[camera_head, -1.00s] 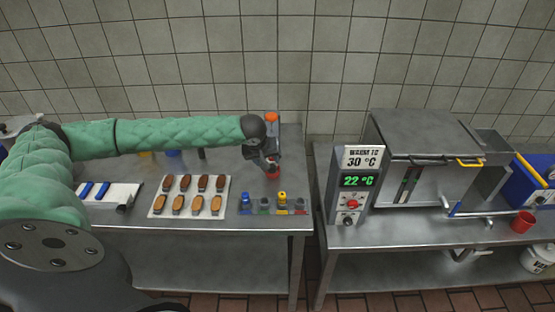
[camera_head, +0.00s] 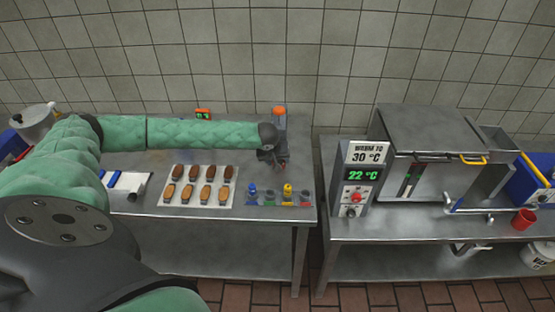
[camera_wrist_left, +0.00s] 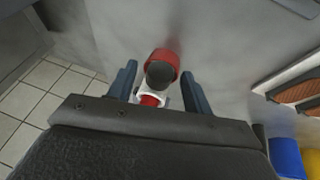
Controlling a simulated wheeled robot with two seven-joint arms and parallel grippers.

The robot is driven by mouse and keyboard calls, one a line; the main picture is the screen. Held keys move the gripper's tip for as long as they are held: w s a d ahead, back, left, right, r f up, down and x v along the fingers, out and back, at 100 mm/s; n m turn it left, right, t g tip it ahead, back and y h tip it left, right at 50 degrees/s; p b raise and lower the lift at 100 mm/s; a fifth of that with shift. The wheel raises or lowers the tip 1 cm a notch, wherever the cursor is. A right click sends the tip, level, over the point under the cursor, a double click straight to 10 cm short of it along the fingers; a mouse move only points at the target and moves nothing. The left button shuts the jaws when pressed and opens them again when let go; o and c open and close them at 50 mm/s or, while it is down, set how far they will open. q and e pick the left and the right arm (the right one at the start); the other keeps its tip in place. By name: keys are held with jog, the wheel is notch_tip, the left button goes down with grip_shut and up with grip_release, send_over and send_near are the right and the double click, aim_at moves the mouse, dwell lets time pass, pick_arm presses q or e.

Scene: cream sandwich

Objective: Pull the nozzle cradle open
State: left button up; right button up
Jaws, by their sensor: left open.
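My left gripper (camera_head: 275,163) reaches over the right end of the left steel table, below an orange knob (camera_head: 279,110). In the left wrist view its two blue-grey fingers (camera_wrist_left: 158,90) are open and apart. Between them is a red ring-like part (camera_wrist_left: 166,56) with a dark round end (camera_wrist_left: 160,74) and a white and red piece (camera_wrist_left: 150,99) below it. Contact with the fingers cannot be told. A row of blue, green, yellow and red nozzles (camera_head: 287,190) stands at the table's front edge. I cannot tell which part is the cradle. My right gripper is out of view.
A white tray (camera_head: 165,201) with brown pastries lies left of the nozzles.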

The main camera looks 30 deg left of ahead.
pick_arm(q)
jog(key=shift+c, duration=0.2)
grip_shut()
jog(key=shift+s+d, duration=0.35)
jog(key=shift+s, duration=0.15)
jog(key=shift+s+d+p, duration=0.2)
jog(key=shift+s+d, duration=0.25)
jog(key=shift+s, duration=0.25)
jog(key=shift+s+d+p, duration=0.2)
jog(key=shift+s+d, duration=0.2)
jog(key=shift+s, duration=0.35)
jog(key=shift+s+d+p, duration=0.2)
jog(key=shift+s+d, duration=0.25)
jog(key=shift+s, duration=0.25)
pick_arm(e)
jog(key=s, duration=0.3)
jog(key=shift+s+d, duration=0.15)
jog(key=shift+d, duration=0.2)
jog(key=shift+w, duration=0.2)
pick_arm(q)
jog(key=shift+c, duration=1.1)
grip_release()
jog(key=shift+o, duration=1.3)
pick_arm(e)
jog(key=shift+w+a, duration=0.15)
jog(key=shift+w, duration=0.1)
pick_arm(q)
jog(key=shift+r, duration=0.1)
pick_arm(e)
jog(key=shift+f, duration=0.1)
